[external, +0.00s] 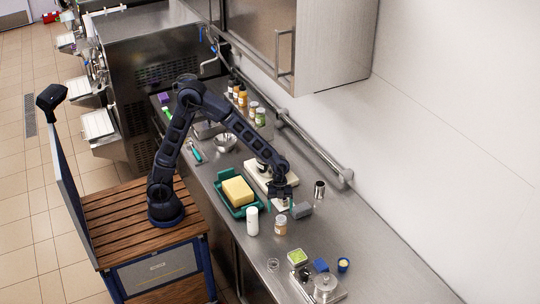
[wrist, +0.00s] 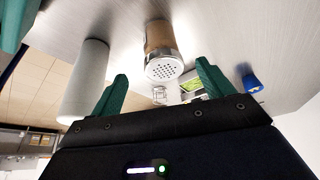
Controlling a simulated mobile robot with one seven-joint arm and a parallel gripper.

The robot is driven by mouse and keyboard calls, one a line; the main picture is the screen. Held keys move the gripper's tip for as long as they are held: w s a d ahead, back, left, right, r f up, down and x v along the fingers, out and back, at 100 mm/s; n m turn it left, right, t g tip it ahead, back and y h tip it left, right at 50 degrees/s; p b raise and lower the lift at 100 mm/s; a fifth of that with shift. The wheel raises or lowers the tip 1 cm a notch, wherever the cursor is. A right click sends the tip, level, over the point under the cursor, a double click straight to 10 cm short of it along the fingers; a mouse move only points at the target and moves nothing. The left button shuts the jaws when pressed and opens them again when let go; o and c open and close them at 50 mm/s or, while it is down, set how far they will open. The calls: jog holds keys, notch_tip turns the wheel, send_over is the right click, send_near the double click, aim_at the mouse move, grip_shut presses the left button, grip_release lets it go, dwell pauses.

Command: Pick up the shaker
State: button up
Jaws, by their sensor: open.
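The shaker (external: 281,226) stands on the steel counter, a small clear jar with brownish contents. In the wrist view the shaker (wrist: 160,50) shows its perforated metal lid, framed between my two teal fingertips and beyond them. My gripper (external: 282,198) is low over the counter, just behind the shaker in the external view. My gripper (wrist: 163,88) is open, with nothing between the fingers. The jar appears apart from both fingers.
A white bottle (external: 252,220) stands close left of the shaker; it also shows in the wrist view (wrist: 85,80). A green tray (external: 229,207) holds a yellow block (external: 238,190). A grey block (external: 301,210), a metal cup (external: 319,189) and a green-topped box (external: 297,257) are nearby.

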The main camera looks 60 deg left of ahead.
aim_at(281, 223)
jog(key=shift+x, duration=4.2)
jog(key=shift+w+d, duration=0.1)
jog(key=shift+c, duration=0.2)
jog(key=c, duration=1.1)
